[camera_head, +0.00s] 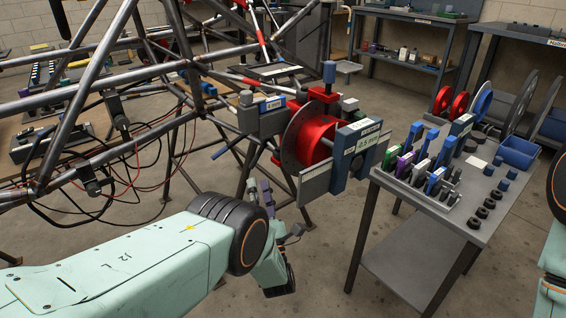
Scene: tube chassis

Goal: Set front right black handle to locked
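The tube chassis (88,70) of bare metal tubes fills the left and upper left. At its right end is a clamping fixture with a red hub and dark round flange (312,140), a labelled grey-blue block (352,155) and blue-capped knobs. I cannot pick out the front right black handle for certain among the small dark parts under the fixture. My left arm comes in from the lower left, and its gripper (268,200) is just below the fixture, partly hidden by my wrist. Its finger opening is unclear, and I cannot tell whether it touches anything. My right gripper is out of view.
A grey cart (440,215) stands right of the fixture, with blue, green and purple-handled tools, a blue bin (517,152) and black rings on top. Red and blue discs stand behind. Cables (140,185) hang beneath the chassis. A workbench (405,65) stands at the back.

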